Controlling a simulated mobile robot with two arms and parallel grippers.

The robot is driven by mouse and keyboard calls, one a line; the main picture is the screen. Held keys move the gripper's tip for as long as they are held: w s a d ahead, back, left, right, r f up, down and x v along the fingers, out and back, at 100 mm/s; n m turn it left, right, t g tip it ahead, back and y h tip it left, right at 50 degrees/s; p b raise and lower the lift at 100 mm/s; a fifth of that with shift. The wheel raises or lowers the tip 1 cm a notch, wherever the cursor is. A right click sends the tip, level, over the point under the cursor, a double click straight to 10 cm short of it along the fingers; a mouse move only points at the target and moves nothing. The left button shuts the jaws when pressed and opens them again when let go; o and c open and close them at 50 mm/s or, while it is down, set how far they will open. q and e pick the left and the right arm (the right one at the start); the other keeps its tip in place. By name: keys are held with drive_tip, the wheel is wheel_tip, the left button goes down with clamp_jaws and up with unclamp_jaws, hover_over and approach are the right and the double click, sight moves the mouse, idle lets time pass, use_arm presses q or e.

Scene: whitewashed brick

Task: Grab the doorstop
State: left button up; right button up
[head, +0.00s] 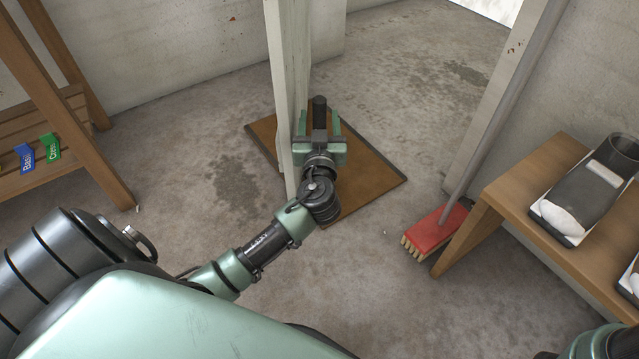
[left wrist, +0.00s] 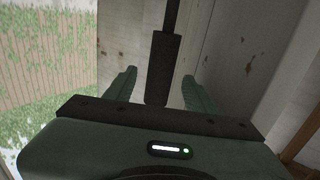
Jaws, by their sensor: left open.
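A dark upright grip (head: 319,104), which looks like the handle of the doorstop, stands beside the edge of the pale door (head: 281,75). In the left wrist view the dark grip (left wrist: 163,68) hangs on a thin rod between my two fingers. My left gripper (head: 320,132) is open, with one finger on each side of the grip. Gaps show between the fingers and the grip. The foot of the doorstop is hidden in both views. My right gripper is not in view; only part of that arm shows at the lower right.
A brown mat (head: 372,182) lies under the gripper and door. A red broom (head: 436,230) leans by a wooden bench (head: 490,205) bearing trays at right. A wooden rack (head: 112,180) with seed packets stands at left. Floor between is clear.

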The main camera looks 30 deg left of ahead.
use_arm(q)
drive_tip(key=b+x, duration=0.2)
drive_tip(key=x, duration=0.2)
drive_tip(key=shift+w+a+f, duration=0.15)
drive_tip(key=shift+w+a, duration=0.1)
drive_tip(key=shift+w, duration=0.1)
drive_tip(key=shift+w+a, duration=0.2)
drive_tip(key=shift+w, duration=0.1)
clamp_jaws()
idle(0.8)
drive_tip(key=shift+r, duration=0.3)
